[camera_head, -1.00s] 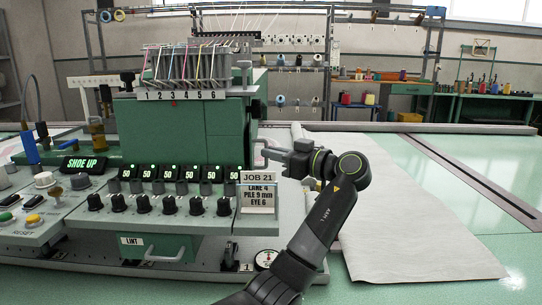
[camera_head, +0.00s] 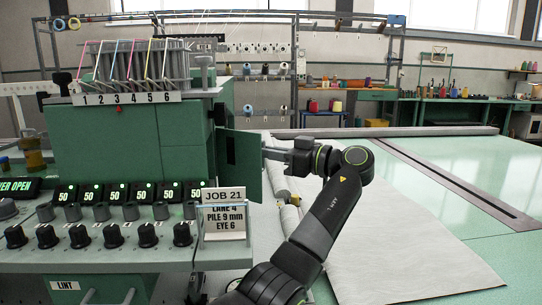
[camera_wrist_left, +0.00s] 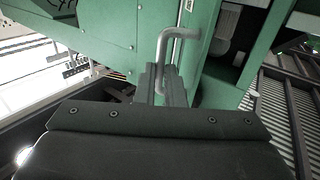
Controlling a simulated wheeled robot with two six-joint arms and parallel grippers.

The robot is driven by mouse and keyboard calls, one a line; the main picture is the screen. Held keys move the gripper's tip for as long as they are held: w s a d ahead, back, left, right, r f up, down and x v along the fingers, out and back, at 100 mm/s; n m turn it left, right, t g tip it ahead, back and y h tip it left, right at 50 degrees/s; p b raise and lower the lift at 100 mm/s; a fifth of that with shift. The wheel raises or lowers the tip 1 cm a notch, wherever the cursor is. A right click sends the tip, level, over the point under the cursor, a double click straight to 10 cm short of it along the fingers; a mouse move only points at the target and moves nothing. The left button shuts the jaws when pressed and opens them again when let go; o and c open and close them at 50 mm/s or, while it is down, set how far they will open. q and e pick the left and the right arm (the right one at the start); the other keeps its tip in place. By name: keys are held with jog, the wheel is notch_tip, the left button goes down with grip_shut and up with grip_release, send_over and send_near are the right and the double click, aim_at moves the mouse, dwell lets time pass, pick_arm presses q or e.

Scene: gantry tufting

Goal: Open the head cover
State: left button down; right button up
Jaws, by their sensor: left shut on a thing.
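The head cover (camera_head: 242,168) is a green panel on the right side of the green machine head (camera_head: 130,145). It stands swung out to the right, away from the head. My left gripper (camera_head: 268,154) is at its outer side. In the left wrist view, my left gripper's fingers (camera_wrist_left: 164,88) are shut on the cover's grey bar handle (camera_wrist_left: 178,34). An opening with dark parts (camera_wrist_left: 228,45) shows beside the green panel there. In the head view, the head's inside is hidden behind the cover. My right gripper is out of view.
A JOB 21 card (camera_head: 223,212) stands on the console's right corner, below the cover. The display (camera_head: 18,190) reads "VER OPEN", cut off at the left. Pale cloth (camera_head: 400,250) lies on the table to the right, with a roll beside the head.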

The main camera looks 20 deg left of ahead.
pick_arm(q)
jog(key=shift+w+a, duration=0.1)
jog(key=shift+w, duration=0.1)
dwell(0.4)
jog(key=c, duration=1.5)
grip_release()
jog(key=shift+a, duration=0.2)
jog(key=shift+d, duration=0.15)
jog(key=d, duration=0.4)
jog(key=s+d, duration=0.1)
jog(key=d, duration=0.6)
jog(key=shift+s+d, duration=0.15)
jog(key=shift+d, duration=0.25)
jog(key=shift+c, duration=0.3)
